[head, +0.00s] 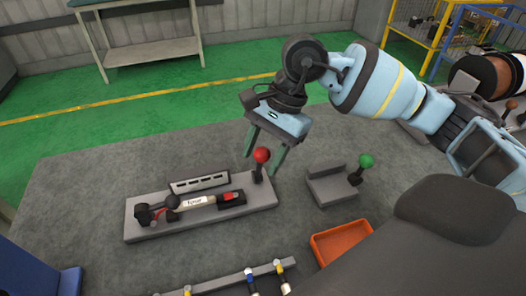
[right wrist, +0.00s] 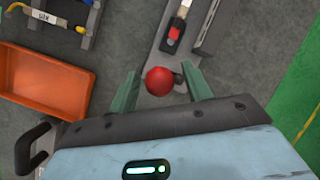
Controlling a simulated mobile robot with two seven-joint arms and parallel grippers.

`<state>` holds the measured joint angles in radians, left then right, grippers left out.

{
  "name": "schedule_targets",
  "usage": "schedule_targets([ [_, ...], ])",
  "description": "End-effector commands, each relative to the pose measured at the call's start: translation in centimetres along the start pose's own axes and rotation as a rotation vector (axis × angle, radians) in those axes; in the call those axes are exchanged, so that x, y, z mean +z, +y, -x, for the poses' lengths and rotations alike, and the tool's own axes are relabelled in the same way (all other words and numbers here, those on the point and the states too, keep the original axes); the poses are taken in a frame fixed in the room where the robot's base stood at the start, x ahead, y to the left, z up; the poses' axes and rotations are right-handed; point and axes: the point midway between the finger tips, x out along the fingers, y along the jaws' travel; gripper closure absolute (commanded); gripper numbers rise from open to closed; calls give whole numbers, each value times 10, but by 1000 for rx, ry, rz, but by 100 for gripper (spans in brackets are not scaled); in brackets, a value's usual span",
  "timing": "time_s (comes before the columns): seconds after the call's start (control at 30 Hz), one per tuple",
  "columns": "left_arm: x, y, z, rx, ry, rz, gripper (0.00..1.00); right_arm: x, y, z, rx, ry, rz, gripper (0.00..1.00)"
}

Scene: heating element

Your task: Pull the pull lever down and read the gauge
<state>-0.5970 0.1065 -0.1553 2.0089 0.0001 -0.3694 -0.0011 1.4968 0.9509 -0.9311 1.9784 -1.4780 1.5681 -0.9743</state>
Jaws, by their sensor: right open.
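A lever with a red ball knob (head: 261,155) stands upright at the right end of a grey base plate (head: 140,234). The right gripper (head: 264,160) comes down from above with its two green fingers open, one on each side of the red knob. In the right wrist view the red knob (right wrist: 159,81) sits between the open fingers (right wrist: 160,88), nearer the left one; I cannot tell whether they touch. A labelled cylindrical device (head: 195,202) lies on the same base. No gauge face can be made out. My left gripper is not in view.
A second lever with a green knob (head: 366,160) stands on a grey bracket (head: 330,190) to the right. An orange tray (head: 340,241) lies in front of it, also seen in the right wrist view (right wrist: 40,82). A rack with several tools (head: 235,281) lies at the front.

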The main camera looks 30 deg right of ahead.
Motion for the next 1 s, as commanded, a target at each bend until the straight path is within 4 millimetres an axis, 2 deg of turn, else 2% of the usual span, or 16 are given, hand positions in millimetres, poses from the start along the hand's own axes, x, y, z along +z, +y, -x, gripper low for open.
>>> schedule_targets([
  [0.27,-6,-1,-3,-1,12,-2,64,0,0,-2,0,0,1,51],
  [0.6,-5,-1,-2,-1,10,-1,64,0,0,-1,0,0,1,94],
  [0.67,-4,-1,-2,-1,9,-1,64,0,0,-1,0,0,1,100],
  [1.0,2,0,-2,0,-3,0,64,-2,-4,-3,-9,6,6,100],
])
